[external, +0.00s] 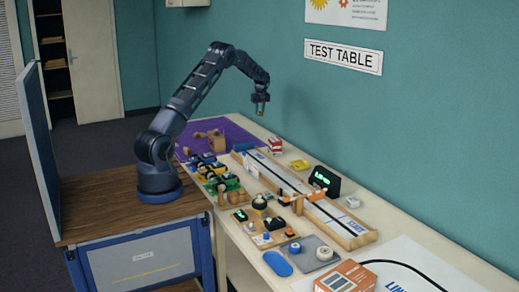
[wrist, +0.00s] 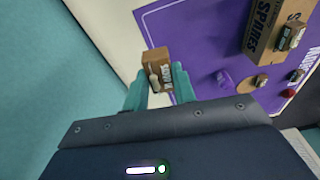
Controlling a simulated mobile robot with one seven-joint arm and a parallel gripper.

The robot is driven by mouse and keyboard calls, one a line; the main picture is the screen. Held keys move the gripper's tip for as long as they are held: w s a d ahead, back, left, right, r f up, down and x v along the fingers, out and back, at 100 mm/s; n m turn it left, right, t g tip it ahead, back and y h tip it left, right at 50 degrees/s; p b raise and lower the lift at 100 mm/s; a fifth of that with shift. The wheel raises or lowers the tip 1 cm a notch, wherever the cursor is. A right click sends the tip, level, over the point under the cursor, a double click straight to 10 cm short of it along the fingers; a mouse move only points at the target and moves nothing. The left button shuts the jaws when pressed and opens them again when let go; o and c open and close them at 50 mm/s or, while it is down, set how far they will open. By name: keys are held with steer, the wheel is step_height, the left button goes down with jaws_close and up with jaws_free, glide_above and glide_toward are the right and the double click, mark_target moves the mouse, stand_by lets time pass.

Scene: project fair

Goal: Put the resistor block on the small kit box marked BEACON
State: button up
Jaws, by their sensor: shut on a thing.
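My gripper (external: 262,104) is raised above the far part of the test table. In the wrist view its teal fingers (wrist: 158,92) are shut on a small brown block (wrist: 161,56) with a pale part and dark lettering too small to read. I take it for the resistor block. In the external view only a tiny orange-brown bit of it shows at the fingertips. The block is in the air, clear of the table. I cannot make out the word BEACON on any box in either view.
A purple mat (wrist: 190,28) holds a brown box marked SPARES (wrist: 262,27) with a small block on top, and several small parts. A red-and-white box (external: 275,146), a long wooden track (external: 285,178), a lit display (external: 325,181) and an orange box (external: 346,278) stand farther along. The wall is close behind.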

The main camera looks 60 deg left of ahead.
step_height(320, 180, up, 9)
steer(key=n, duration=0.1)
glide_above(275, 139)
step_height(275, 139, down, 20)
steer(key=shift+d+r, duration=0.1)
steer(key=shift+r, duration=0.1)
steer(key=shift+f, duration=0.1)
steer(key=o, duration=1)
